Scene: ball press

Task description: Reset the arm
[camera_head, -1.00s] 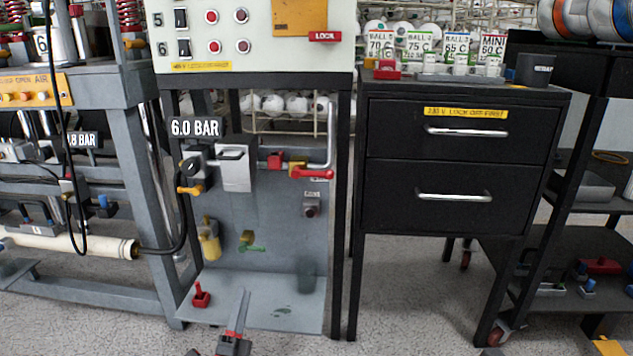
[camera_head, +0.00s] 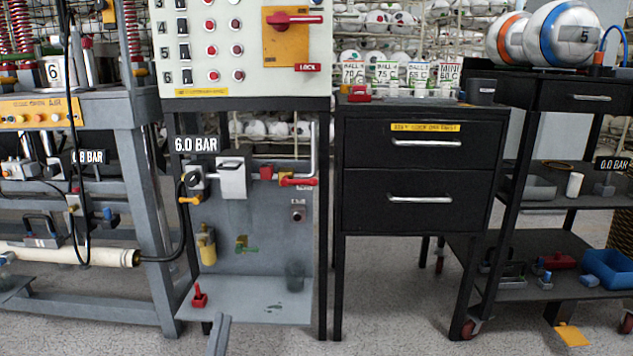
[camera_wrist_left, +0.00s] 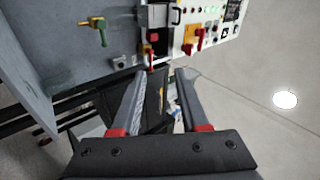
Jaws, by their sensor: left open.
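My left gripper shows in the left wrist view (camera_wrist_left: 158,100) with its two grey fingers spread apart and nothing between them. In the head view only a grey finger (camera_head: 219,335) of it shows at the bottom edge, in front of the grey panel stand's lower shelf (camera_head: 250,303). The rest of that arm is out of the picture. My right gripper is in neither view.
The control panel (camera_head: 205,50) has a red rotary switch (camera_head: 292,18). Below it are a red-handled valve (camera_head: 296,182) and a small red item (camera_head: 199,296). A black drawer cabinet (camera_head: 421,156) stands right of it, and a cart with balls (camera_head: 560,35) farther right. The floor (camera_head: 400,320) in front is clear.

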